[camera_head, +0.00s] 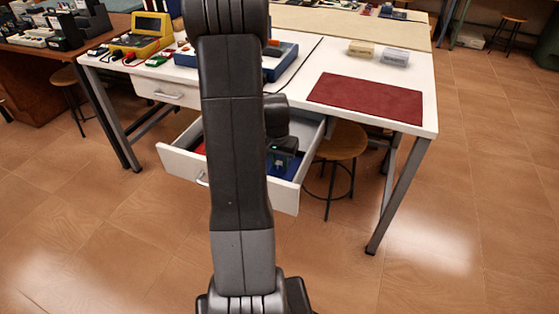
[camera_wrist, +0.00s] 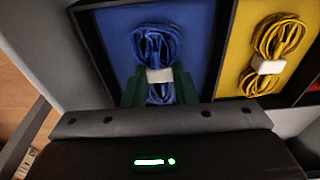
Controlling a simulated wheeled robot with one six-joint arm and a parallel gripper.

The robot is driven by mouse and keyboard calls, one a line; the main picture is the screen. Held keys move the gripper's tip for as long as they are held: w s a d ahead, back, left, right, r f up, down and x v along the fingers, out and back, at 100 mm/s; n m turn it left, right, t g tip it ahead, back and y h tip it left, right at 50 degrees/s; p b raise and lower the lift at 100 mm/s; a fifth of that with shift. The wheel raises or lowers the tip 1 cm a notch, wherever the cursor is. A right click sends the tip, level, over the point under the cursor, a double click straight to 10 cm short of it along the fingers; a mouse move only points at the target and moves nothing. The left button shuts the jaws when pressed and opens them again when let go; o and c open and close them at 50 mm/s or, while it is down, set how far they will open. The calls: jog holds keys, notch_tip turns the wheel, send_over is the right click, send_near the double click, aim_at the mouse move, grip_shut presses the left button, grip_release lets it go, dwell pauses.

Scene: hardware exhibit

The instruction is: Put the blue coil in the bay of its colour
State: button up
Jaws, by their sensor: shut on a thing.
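The blue coil (camera_wrist: 154,47) is a looped blue cable with a white band around its middle. In the wrist view it lies within the outline of the blue bay (camera_wrist: 115,45); I cannot tell whether it touches the bay's floor. My gripper (camera_wrist: 160,85) has its green fingers on either side of the coil, by the white band, and is shut on it. In the head view my gripper (camera_head: 283,153) is down at the open drawer (camera_head: 288,195), mostly behind my arm. The coil cannot be made out clearly there.
A yellow coil (camera_wrist: 283,38) lies in the yellow bay (camera_wrist: 236,65), right of the blue one. Dark dividers separate the bays. The white table (camera_head: 300,97) above the drawer carries a red mat (camera_head: 365,98) and a yellow device (camera_head: 150,35). A stool (camera_head: 343,142) stands beside the drawer.

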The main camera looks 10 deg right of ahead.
aim_at(277, 167)
jog(key=shift+f, duration=0.25)
jog(key=o, duration=1)
jog(key=shift+r, duration=0.1)
jog(key=r, duration=0.4)
jog(key=s+r+p, duration=0.1)
jog(key=r, duration=0.3)
jog(key=a+r+p, duration=0.1)
jog(key=r, duration=0.3)
jog(key=shift+s+r, duration=0.15)
jog(key=shift+s, duration=0.1)
